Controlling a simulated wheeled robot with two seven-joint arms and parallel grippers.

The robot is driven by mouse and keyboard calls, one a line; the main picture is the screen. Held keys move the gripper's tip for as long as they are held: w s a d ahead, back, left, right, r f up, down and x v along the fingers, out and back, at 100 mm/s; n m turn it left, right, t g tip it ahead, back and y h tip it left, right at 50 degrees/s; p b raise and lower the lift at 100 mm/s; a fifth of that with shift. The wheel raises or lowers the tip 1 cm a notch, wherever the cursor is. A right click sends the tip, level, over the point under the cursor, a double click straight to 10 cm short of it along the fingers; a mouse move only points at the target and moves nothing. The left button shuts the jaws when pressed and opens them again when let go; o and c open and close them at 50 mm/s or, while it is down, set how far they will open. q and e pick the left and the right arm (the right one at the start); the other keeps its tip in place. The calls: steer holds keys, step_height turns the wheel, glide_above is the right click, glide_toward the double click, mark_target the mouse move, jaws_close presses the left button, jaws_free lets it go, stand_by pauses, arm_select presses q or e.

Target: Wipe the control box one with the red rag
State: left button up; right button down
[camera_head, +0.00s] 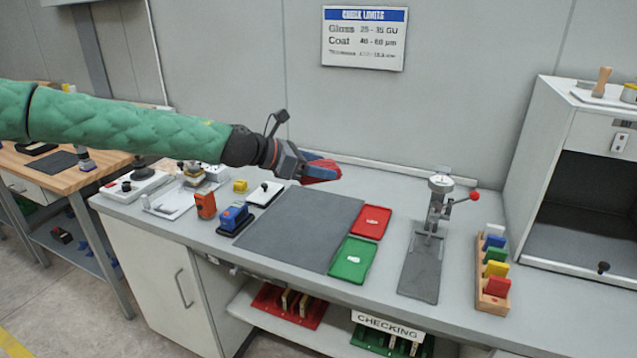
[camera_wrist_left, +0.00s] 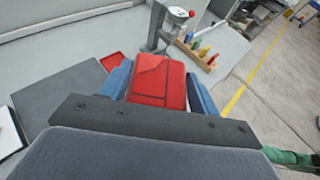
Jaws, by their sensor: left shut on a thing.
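My left gripper (camera_head: 312,166) is shut on the red rag (camera_head: 323,173) and holds it in the air above the back of the grey bench. In the left wrist view the rag (camera_wrist_left: 157,80) shows as a folded red pad between the blue fingers. No label picks out control box one. Candidates on the bench's left part are a white box with a black knob (camera_head: 135,186) and a flat white unit with a black knob (camera_head: 265,194). Both stand apart from the rag, to its left. My right gripper is not in view.
A dark grey mat (camera_head: 300,228) lies mid-bench beside a red tray (camera_head: 371,222) and a green tray (camera_head: 352,260). An upright tester (camera_head: 438,205) with a red-knobbed lever and a wooden rack (camera_head: 492,285) stand to the right. Orange (camera_head: 205,205) and blue (camera_head: 234,215) devices stand left.

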mark_target(315, 161)
arm_select(q)
steer(key=shift+w+a+r+n+t+y, duration=0.2)
steer(key=shift+w+r+n+t+y, duration=0.15)
steer(key=shift+w+r+n+t, duration=0.3)
steer(key=shift+w+a+r+n+t+y, duration=0.2)
steer(key=shift+w+r+n+t+y, duration=0.15)
steer(key=shift+w+r+n+t, duration=0.25)
steer(key=shift+w+a+r+n+t+y, duration=0.15)
steer(key=shift+w+a+n+t+y, duration=0.05)
steer(key=shift+n+t+y, duration=0.25)
steer(key=shift+w+a+r+n+t+y, duration=0.2)
steer(key=shift+n+t+y, duration=0.1)
steer(key=shift+n+y, duration=0.1)
